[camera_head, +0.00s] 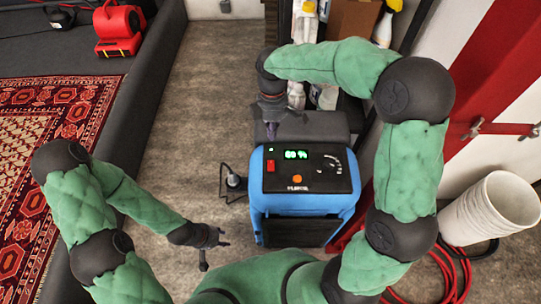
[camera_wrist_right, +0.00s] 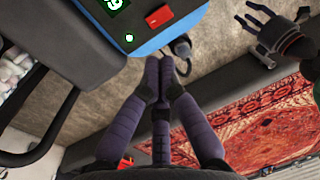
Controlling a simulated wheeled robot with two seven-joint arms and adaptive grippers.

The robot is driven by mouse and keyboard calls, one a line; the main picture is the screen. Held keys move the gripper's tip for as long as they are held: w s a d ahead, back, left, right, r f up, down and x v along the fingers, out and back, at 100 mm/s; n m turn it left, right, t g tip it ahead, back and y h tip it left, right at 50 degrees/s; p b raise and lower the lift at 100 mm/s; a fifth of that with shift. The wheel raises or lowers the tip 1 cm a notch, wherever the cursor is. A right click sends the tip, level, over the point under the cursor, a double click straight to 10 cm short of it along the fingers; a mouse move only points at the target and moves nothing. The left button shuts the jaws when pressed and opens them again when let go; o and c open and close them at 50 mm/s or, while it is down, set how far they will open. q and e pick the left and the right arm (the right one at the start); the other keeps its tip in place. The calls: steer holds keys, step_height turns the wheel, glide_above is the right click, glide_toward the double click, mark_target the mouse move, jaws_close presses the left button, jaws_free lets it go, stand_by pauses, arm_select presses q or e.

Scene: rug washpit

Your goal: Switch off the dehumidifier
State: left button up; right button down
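The blue dehumidifier (camera_head: 303,215) stands on the floor with a black top panel. Its green display (camera_head: 296,155) is lit and reads digits. A red switch (camera_head: 270,166) sits at the panel's left, with an orange button (camera_head: 297,179) below the display. In the right wrist view the red switch (camera_wrist_right: 158,16) is near the top edge. My right gripper (camera_head: 271,131) is above the panel's back left edge; its fingertips (camera_wrist_right: 160,62) are together, empty, and apart from the switch. My left gripper (camera_head: 222,237) is open and empty, low left of the dehumidifier; it also shows in the right wrist view (camera_wrist_right: 262,22).
A white bucket stack (camera_head: 490,208) and red hose (camera_head: 450,275) lie to the right. A shelf with bottles is behind. A patterned rug (camera_head: 45,130) lies left; the floor between is clear.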

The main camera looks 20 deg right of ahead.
mark_target(272, 166)
steer(key=f+b, duration=0.1)
steer(key=f, duration=0.3)
steer(key=s+f+b, duration=0.1)
steer(key=f+b, duration=0.1)
steer(key=f, duration=0.3)
steer(key=s+f+b, duration=0.1)
steer(key=f+b, duration=0.1)
steer(key=f, duration=0.3)
steer(key=shift+a, duration=0.25)
